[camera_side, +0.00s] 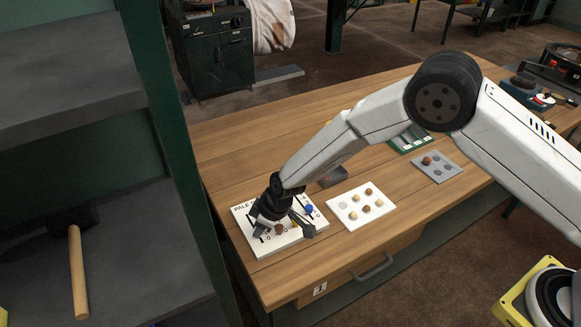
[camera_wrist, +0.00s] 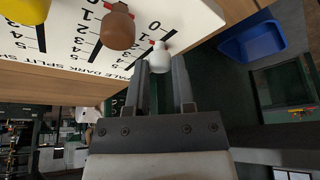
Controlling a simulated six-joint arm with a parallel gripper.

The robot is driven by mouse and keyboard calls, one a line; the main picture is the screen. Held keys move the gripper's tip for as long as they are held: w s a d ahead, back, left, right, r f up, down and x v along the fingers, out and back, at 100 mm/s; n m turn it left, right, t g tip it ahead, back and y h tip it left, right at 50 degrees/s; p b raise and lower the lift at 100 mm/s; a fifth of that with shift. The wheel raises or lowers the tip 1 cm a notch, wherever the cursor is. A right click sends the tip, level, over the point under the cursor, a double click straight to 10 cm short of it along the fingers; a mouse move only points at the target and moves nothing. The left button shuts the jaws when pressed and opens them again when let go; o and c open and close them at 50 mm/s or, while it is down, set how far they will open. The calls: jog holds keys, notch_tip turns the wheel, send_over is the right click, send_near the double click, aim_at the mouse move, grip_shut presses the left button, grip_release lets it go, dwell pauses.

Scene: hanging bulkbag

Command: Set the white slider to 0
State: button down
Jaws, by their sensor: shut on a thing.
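The white slider (camera_wrist: 161,60) is a small white knob with a red pointer on a white panel of number scales (camera_wrist: 195,18). In the wrist view it sits between the two fingertips of my gripper (camera_wrist: 161,75), which is shut on it. The red pointer lies close to the 0 and 1 marks of its scale; the exact reading is unclear. In the side view my gripper (camera_side: 285,228) is down over the panel (camera_side: 263,247) on the wooden bench and hides the white slider.
A brown knob (camera_wrist: 117,28) and a yellow knob (camera_wrist: 25,10) stand beside the white slider on the panel. A blue knob (camera_side: 308,209) shows near my gripper. A white tray with round pieces (camera_side: 345,215) lies to the right. A shelf with a mallet (camera_side: 77,270) stands left.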

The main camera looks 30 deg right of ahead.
dwell(0.4)
jog(key=shift+s, duration=1.1)
jog(key=shift+c, duration=2.3)
grip_release()
jog(key=shift+r, duration=0.1)
jog(key=shift+s+d+r, duration=0.1)
jog(key=shift+r, duration=0.35)
jog(key=v, duration=0.6)
jog(key=shift+s+r, duration=0.2)
jog(key=shift+r, duration=0.1)
jog(key=shift+d, duration=0.15)
